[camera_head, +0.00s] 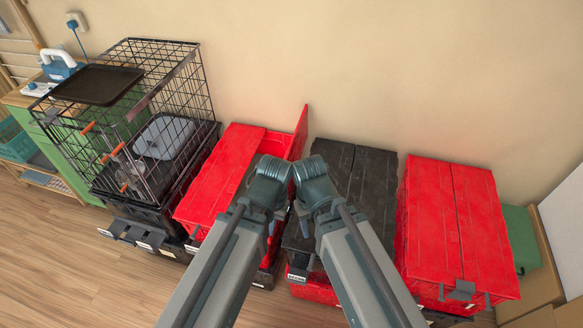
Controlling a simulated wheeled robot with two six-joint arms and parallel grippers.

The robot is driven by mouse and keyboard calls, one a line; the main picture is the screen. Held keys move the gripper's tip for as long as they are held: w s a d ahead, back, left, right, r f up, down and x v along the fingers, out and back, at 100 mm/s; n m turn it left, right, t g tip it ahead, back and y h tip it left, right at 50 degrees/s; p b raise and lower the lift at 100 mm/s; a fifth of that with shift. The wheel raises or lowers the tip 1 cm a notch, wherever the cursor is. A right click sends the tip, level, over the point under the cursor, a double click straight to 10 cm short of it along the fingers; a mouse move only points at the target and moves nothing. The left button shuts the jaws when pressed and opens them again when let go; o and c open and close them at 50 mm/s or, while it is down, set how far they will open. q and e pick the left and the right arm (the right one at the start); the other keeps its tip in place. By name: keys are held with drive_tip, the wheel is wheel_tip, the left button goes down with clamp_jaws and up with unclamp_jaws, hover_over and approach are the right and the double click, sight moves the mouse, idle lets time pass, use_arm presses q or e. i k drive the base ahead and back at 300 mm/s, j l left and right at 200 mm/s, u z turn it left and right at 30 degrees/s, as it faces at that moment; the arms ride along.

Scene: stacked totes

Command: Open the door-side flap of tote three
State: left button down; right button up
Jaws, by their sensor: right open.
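Three tote stacks stand against the wall, and I cannot read which is tote three. The left red tote (218,175) has its left flap down and its right flap (301,132) standing up. The middle dark tote (367,180) and the right red tote (447,215) have both flaps shut. My right gripper (312,172) is at the end of my right arm over the middle tote's left edge, and is open. The end of my left arm (268,180) is over the left tote. Its jaws cannot be made out. I see no contact with any flap.
A black wire cage (190,75) with a dark tray (98,84) on top stands on dark crates at the left. A green cabinet (66,160) is beside it. Cardboard boxes (541,270) and a green bin (521,237) stand at the right. Wooden floor (60,270) is clear in front at left.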

sight(210, 193)
drive_tip(key=l+u, duration=0.3)
drive_tip(key=u, duration=0.15)
drive_tip(key=k+l+u, duration=0.15)
drive_tip(key=u, duration=0.25)
drive_tip(key=k+l+u, duration=0.15)
drive_tip(key=u, duration=0.3)
drive_tip(key=l, duration=0.1)
